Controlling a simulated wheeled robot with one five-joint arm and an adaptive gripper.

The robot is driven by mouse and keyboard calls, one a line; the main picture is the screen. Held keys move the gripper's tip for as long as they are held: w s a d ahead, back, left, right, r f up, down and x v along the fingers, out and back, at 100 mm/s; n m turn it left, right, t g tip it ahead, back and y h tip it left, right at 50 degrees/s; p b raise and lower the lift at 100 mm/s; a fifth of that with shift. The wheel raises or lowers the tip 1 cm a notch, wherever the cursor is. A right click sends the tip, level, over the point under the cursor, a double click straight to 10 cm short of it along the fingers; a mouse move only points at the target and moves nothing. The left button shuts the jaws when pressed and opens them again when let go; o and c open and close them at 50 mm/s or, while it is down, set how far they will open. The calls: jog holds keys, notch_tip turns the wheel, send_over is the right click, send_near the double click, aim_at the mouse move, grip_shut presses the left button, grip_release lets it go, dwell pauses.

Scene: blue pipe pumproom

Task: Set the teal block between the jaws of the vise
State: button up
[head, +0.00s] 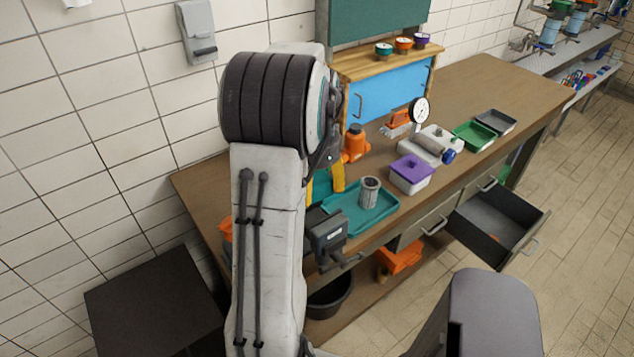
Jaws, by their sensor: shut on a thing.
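My gripper (324,190) points down in the head view, its yellow fingers partly hidden behind my arm. It is shut on the teal block (321,186), which shows between the fingers. The dark grey vise (327,228) is at the front edge of the workbench, with its handle toward the front. The block appears just above the vise in the picture; I cannot tell its exact height or whether it touches. My arm hides the vise's left side, and the gap between its jaws cannot be made out.
A teal tray (382,222) with a grey cup (370,192) lies right of the vise. A purple-lidded box (410,174), an orange bottle jack (355,145) and a dial gauge (419,110) stand on the workbench (500,92). An open drawer (500,222) juts out at right.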

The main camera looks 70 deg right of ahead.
jog(key=shift+s+a+n, duration=0.15)
jog(key=shift+s+n, duration=0.15)
jog(key=shift+s, duration=0.05)
jog(key=shift+w+a+f, duration=0.1)
jog(key=shift+a+f, duration=0.05)
